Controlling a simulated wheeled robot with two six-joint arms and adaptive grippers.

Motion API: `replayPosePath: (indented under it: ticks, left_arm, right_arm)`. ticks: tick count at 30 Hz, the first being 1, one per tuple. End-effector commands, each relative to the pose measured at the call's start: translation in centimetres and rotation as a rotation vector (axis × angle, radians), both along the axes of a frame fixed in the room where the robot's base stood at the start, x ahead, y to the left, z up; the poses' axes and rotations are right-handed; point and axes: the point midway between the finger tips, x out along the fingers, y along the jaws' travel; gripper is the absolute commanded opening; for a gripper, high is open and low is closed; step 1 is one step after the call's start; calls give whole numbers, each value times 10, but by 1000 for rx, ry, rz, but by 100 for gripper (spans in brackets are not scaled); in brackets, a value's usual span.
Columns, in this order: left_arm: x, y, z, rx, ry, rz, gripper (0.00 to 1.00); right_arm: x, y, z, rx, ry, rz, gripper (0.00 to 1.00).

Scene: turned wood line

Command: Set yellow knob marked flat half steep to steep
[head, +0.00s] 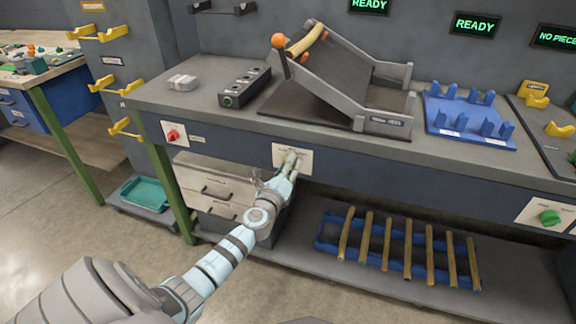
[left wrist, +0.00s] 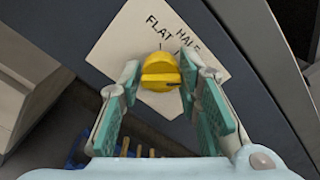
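The yellow knob (left wrist: 160,72) shows in the left wrist view on a white plate (left wrist: 130,38) marked FLAT and HALF. FLAT stands above the knob and HALF to its upper right; the STEEP mark is not visible, with my right-hand finger covering that side. The knob's raised grip lies nearly level across the picture. My left gripper (head: 289,163) is at the plate (head: 306,166) on the bench front in the head view, hiding the knob there. Its fingers are open on either side of the knob, with a visible gap on the left; contact on the right is unclear. My right gripper is not in view.
Above the plate, a tilted ramp (head: 345,75) stands on the bench, with a blue rack (head: 468,122) to its right. A red knob (head: 173,135) is left and a green knob (head: 549,217) right. Drawers (head: 215,180) and a blue rack of rods (head: 325,243) are below.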

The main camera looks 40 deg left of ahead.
Motion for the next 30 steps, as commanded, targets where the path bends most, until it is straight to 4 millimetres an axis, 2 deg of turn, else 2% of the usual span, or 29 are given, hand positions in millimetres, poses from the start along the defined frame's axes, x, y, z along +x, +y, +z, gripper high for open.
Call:
replayPosePath:
  ticks: [1,3,11,14,17,24,27,30]
  left_arm:
    - [0,0,0,0,1,1,42]
    - [0,0,0,-1,0,0,49]
    - [0,0,0,-1,-2,0,49]
    - [-8,-2,0,-1,-1,1,49]
    - [-27,-9,0,-1,0,-1,49]
    - [-89,-31,-1,-1,2,-2,49]
    - [-106,-37,-1,0,1,0,49]
    - [-113,-39,0,-2,0,-1,49]
  right_arm:
    - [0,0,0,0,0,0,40]
    - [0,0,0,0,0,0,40]
    - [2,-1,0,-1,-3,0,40]
    - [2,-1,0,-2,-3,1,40]
    - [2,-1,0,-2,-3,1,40]
    - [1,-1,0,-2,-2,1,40]
    - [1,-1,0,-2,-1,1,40]
    - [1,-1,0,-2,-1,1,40]
